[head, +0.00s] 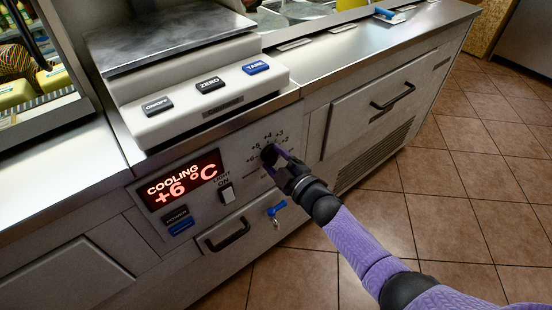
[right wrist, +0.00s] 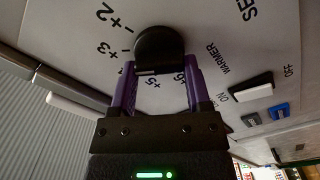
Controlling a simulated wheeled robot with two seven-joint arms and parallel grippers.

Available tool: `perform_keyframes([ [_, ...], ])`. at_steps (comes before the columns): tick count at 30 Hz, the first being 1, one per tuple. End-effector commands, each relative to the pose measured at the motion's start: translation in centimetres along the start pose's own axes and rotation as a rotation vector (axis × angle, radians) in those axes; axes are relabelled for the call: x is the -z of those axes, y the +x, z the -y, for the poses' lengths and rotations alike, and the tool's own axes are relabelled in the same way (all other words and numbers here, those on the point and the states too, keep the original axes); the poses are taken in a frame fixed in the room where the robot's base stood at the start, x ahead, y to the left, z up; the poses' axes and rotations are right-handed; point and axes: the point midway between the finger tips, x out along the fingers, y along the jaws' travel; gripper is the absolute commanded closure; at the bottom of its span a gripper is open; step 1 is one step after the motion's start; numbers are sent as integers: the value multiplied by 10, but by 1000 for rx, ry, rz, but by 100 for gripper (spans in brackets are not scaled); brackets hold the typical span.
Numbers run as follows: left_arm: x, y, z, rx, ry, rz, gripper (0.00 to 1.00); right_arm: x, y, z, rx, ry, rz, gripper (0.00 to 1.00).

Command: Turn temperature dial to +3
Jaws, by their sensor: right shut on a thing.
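The black round temperature dial (head: 268,154) sits on the grey control panel, with printed marks from +6 to +2 around it. My right gripper (head: 276,160) reaches it from the lower right and is shut on it. In the right wrist view, the purple fingers (right wrist: 160,70) stand at both sides of the dial (right wrist: 160,46); the +2 and +3 marks are to its left, and +5 shows between the fingers. The dial's pointer is hidden or too dark to read. The red display (head: 182,180) reads "COOLING +6 °C". My left gripper is not in view.
A white light switch (head: 226,192), blue and dark buttons (head: 178,220), a blue key (head: 277,208) and a black drawer handle (head: 228,235) are near the dial. A scale (head: 190,85) stands on the counter above. The tiled floor (head: 470,190) at right is clear.

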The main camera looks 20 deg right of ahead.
Motion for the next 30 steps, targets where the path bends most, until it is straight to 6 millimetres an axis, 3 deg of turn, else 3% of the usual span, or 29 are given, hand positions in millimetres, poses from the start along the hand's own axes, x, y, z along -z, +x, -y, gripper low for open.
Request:
perform_keyframes([
  [23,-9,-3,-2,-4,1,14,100,-1,0,0,2,99,3,97],
  [24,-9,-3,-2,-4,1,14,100,-1,0,0,2,99,3,36],
  [29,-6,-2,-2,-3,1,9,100,-1,0,0,1,98,2,3],
  [30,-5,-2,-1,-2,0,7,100,-1,0,0,1,98,2,3],
])
